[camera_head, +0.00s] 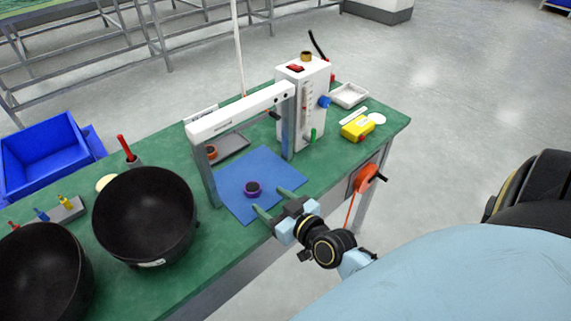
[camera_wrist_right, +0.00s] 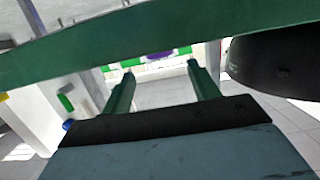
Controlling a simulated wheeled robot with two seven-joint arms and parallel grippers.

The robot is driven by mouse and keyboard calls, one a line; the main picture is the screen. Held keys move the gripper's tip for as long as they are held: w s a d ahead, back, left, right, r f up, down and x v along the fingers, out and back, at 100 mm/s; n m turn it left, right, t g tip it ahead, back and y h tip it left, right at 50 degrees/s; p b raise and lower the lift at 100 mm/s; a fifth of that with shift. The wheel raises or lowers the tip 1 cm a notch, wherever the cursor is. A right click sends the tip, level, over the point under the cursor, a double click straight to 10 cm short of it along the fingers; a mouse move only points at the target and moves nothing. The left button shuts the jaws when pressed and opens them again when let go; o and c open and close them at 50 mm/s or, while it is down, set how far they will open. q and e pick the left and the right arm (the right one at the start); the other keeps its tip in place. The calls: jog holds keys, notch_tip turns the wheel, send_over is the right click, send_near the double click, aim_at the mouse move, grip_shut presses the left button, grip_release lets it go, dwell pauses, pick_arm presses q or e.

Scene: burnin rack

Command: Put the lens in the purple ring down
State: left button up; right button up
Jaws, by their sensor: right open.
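The lens in the purple ring (camera_head: 253,188) lies on the blue mat (camera_head: 283,172), under the white and grey gantry frame (camera_head: 240,110). A small purple patch (camera_wrist_right: 158,56), likely the same ring, shows beyond the fingers in the right wrist view. My right gripper (camera_head: 268,204) is open and empty at the mat's front edge, just in front of the ring and apart from it. Its two green fingers (camera_wrist_right: 160,82) point toward the ring in the wrist view. My left gripper is not in view.
Two black bowls (camera_head: 145,215) stand on the green table at the left. A white machine (camera_head: 304,100) with coloured knobs stands behind the mat. A yellow object (camera_head: 357,128) and a white tray (camera_head: 349,95) are at the right. An orange wheel (camera_head: 365,177) sits at the front edge.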

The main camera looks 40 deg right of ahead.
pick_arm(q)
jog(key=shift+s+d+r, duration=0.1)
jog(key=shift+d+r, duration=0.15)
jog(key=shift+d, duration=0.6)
pick_arm(e)
jog(key=v, duration=0.5)
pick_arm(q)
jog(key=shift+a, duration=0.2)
